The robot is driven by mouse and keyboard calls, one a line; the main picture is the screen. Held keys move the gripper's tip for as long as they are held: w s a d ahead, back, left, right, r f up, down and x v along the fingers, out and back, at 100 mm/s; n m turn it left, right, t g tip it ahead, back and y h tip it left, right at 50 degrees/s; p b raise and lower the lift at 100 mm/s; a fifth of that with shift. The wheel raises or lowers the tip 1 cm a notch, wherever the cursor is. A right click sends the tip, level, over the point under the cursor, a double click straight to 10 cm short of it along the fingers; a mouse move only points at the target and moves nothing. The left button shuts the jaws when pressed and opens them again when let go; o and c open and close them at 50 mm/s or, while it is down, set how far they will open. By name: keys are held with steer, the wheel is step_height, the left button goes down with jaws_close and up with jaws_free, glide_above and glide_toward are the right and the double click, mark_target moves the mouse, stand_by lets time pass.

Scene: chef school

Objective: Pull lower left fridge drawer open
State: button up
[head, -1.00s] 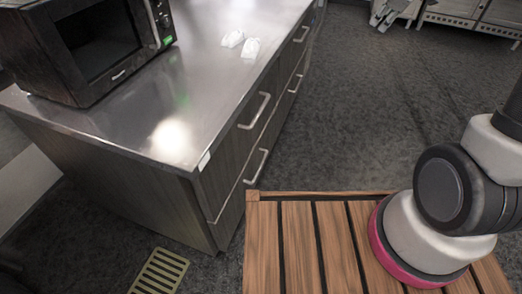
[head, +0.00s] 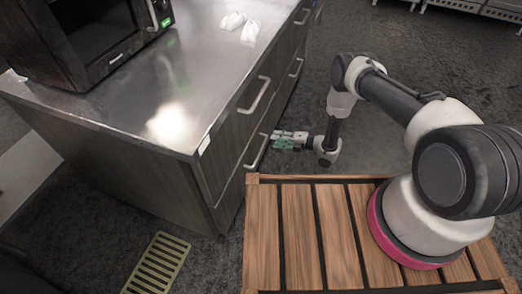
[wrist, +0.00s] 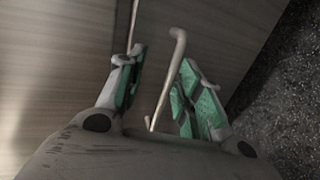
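The grey wood-fronted counter unit has stacked drawers with pale bar handles. The lower left drawer (head: 229,193) appears closed, and its handle (head: 257,152) is on the side facing my arm. My gripper (head: 280,140) is right beside the far end of this handle in the head view. In the wrist view my gripper (wrist: 161,68) is open, its green-padded fingers apart.
The upper left drawer's handle (head: 254,96) is just above. A black microwave (head: 85,40) and small white items (head: 240,25) stand on the steel countertop (head: 150,110). A slatted wooden platform (head: 300,235) lies under my arm's base. Dark floor (head: 300,90) right of the counter is mostly clear.

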steer(key=y, duration=0.1)
glide_toward(261, 149)
steer(key=w+a+f, duration=0.1)
steer(key=a+f, duration=0.1)
steer(key=shift+n, duration=0.4)
steer(key=shift+r+x, duration=0.15)
steer(key=shift+x, duration=1.75)
steer(key=shift+r+x, duration=0.2)
steer(key=shift+x, duration=1.7)
steer(key=shift+s+a, duration=0.1)
steer(key=shift+c, duration=0.3)
jaws_close()
